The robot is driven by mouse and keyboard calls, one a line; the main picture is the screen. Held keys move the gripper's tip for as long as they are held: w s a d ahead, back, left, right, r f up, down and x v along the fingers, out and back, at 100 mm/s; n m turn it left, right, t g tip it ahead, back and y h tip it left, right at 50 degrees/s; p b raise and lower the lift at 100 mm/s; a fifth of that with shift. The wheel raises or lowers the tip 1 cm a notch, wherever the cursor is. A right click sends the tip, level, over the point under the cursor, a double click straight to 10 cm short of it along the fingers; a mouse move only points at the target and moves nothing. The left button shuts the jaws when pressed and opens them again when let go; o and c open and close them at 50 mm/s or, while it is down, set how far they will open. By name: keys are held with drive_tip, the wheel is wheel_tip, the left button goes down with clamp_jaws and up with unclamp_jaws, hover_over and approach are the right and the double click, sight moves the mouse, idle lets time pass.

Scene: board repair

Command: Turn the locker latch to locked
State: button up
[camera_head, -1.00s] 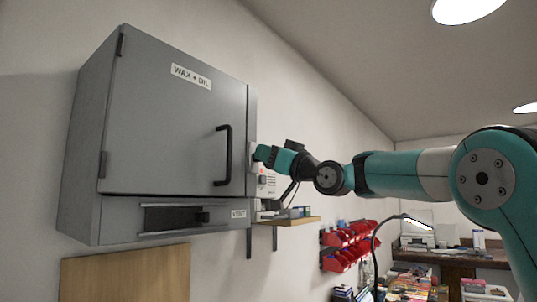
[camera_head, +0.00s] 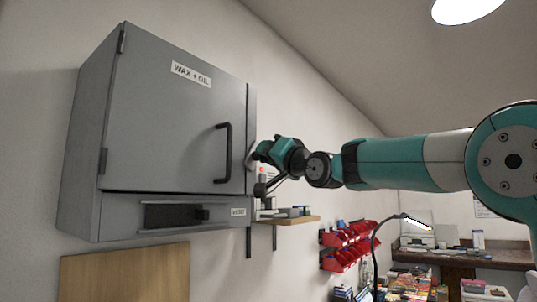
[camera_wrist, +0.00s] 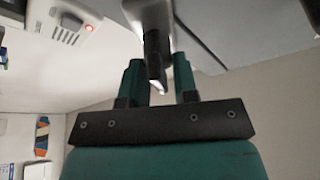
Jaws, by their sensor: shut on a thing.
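The grey wall locker (camera_head: 170,120) is labelled "WAX + OIL" and its door looks closed. Its latch (camera_head: 250,154) is a pale handle at the right edge of the locker, tilted and partly covered by my gripper (camera_head: 258,153). In the wrist view the latch (camera_wrist: 153,40) comes down between the two teal fingers of my gripper (camera_wrist: 158,78). The fingers are shut on it. Any lock marking on the latch cannot be made out.
A black door handle (camera_head: 228,153) stands out left of the latch. A small wall box with a lit red light (camera_wrist: 89,27) is close by. A wooden shelf (camera_head: 290,221) with small items is below my gripper. Red bins (camera_head: 345,250) hang lower right.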

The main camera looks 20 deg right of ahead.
drive_tip(key=m+h, duration=0.1)
drive_tip(key=m, duration=0.3)
drive_tip(key=m+h, duration=0.2)
drive_tip(key=m, duration=0.2)
drive_tip(key=shift+g+p, duration=0.4)
drive_tip(key=m+h, duration=0.1)
drive_tip(key=m, duration=0.1)
drive_tip(key=m+g+p, duration=0.1)
drive_tip(key=m, duration=0.2)
drive_tip(key=shift+w+d+f+g+h, duration=0.1)
drive_tip(key=shift+f+g+h, duration=0.05)
drive_tip(key=shift+g+h, duration=0.2)
drive_tip(key=o, duration=0.6)
drive_tip(key=b+v, duration=0.7)
drive_tip(key=v, duration=1)
drive_tip(key=shift+s+b, duration=0.2)
drive_tip(key=shift+b, duration=0.2)
